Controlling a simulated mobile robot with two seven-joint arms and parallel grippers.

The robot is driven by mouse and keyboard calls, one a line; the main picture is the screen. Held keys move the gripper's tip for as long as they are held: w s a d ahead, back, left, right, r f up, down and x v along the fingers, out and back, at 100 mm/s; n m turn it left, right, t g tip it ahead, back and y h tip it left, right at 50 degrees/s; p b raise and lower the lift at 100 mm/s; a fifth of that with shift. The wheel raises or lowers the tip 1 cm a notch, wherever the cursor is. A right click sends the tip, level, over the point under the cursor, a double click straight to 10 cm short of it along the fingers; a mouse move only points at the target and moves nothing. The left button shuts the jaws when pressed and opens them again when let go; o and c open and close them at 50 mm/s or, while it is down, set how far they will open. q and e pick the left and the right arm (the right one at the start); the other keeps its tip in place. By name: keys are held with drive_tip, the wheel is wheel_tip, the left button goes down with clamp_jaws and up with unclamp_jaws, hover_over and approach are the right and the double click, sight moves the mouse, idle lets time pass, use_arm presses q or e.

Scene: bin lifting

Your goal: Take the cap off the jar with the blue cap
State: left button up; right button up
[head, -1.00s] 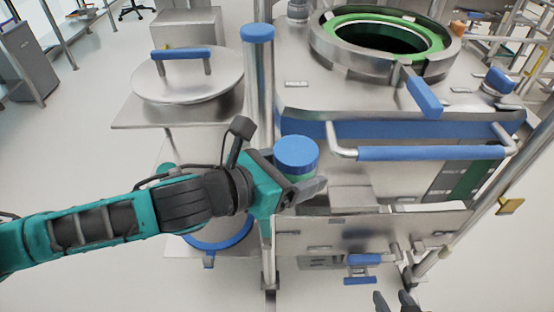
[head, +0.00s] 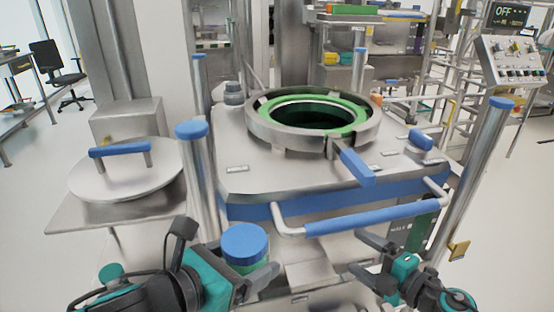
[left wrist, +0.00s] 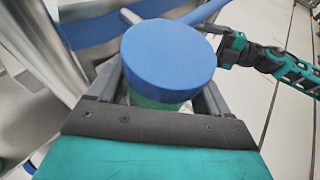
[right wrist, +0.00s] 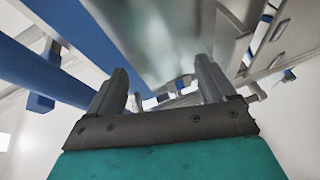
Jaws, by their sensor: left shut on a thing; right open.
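The jar's blue cap (head: 244,243) sits on top of the jar, whose green body (head: 247,267) shows just under it. My left gripper (head: 256,279) is shut around the jar below the cap. In the left wrist view the cap (left wrist: 168,58) fills the middle, with the jar body (left wrist: 158,103) between the fingers. My right gripper (head: 368,262) is to the right of the jar and apart from it. In the right wrist view its fingers (right wrist: 160,90) are spread with nothing between them.
A steel vessel with a green-ringed opening (head: 318,98) stands behind. Its blue handle bar (head: 372,219) runs behind and above my right gripper. A round lid with a blue handle (head: 125,180) lies on a side table at left. A blue-topped post (head: 193,131) rises near the jar.

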drive_tip(key=s+a+r+n+g+y, duration=0.25)
drive_tip(key=s+a+n+g, duration=0.3)
drive_tip(key=a+n, duration=0.35)
drive_tip(key=s+a+r+n+g+y, duration=0.2)
drive_tip(key=s+a+r+n+g, duration=0.2)
drive_tip(key=s+a+n, duration=0.55)
drive_tip(key=s+d+r+n+g, duration=0.2)
drive_tip(key=s+r+n+g, duration=0.6)
drive_tip(key=s+g, duration=0.15)
drive_tip(key=w+a+r+n+t+h, duration=0.1)
drive_tip(key=w+a+r+n+t, duration=0.15)
drive_tip(key=w+r, duration=0.85)
drive_tip(key=a+r+n+t+h, duration=0.1)
drive_tip(key=a+r, duration=0.1)
drive_tip(key=r, duration=0.6)
drive_tip(key=a+r+n+t+h, duration=0.1)
drive_tip(key=a+r, duration=0.1)
drive_tip(key=r, duration=0.7)
drive_tip(key=n+h, duration=0.2)
drive_tip(key=h, duration=0.5)
approach(244, 237)
drive_tip(key=shift+t, duration=0.35)
drive_tip(key=x, duration=0.8)
drive_tip(key=shift+s+a+f, duration=0.15)
drive_tip(key=shift+s+f, duration=0.1)
drive_tip(key=shift+s, duration=0.1)
